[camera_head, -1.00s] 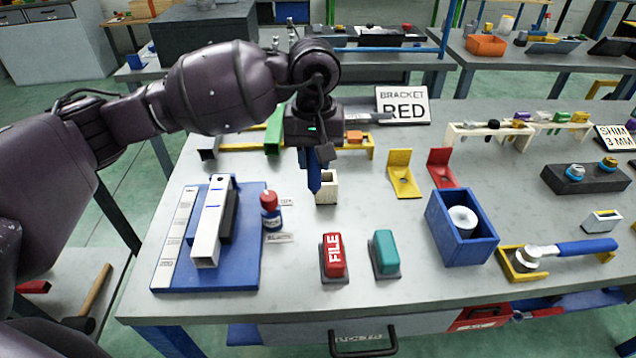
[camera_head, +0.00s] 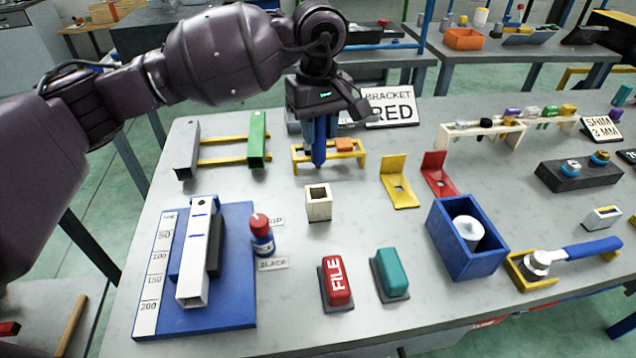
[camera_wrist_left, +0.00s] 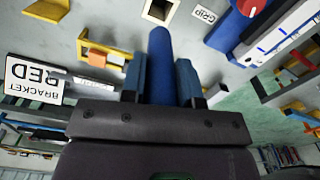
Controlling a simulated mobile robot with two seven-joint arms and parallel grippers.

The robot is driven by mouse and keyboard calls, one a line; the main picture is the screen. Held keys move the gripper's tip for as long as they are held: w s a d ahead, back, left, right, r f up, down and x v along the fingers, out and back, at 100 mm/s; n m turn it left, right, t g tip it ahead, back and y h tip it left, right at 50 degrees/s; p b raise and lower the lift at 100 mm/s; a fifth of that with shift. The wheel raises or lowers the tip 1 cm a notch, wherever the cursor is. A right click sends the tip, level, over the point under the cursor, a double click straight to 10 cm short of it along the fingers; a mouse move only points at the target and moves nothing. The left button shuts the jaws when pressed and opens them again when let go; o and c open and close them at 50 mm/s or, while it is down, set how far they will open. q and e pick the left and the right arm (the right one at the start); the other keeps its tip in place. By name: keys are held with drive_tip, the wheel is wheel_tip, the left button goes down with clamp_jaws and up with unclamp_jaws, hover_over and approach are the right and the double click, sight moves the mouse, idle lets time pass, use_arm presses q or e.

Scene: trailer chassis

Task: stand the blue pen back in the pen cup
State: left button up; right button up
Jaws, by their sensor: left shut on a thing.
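The blue pen (camera_head: 319,152) is shut in my left gripper (camera_head: 319,134) and hangs about upright, lower end down. In the head view its lower end shows above and behind the pen cup, apart from it. The pen cup (camera_head: 318,208) is a small pale square block with a dark square opening, standing upright on the bench; no pen shows in it. In the left wrist view the pen (camera_wrist_left: 160,55) sticks out between the two fingers, and the cup (camera_wrist_left: 158,12) shows beyond its end. My right gripper is not in view.
A yellow stand with an orange block (camera_head: 345,145) is behind the pen.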

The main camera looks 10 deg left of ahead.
use_arm(q)
wheel_tip(320, 180, down, 12)
drive_tip(key=shift+f, duration=0.25)
idle(0.3)
drive_tip(key=shift+f, duration=0.1)
drive_tip(key=shift+f+b, duration=0.1)
drive_tip(key=shift+b, duration=0.25)
drive_tip(key=o, duration=0.9)
drive_tip(key=shift+r, duration=0.4)
wheel_tip(320, 180, up, 12)
drive_tip(key=shift+f, duration=0.2)
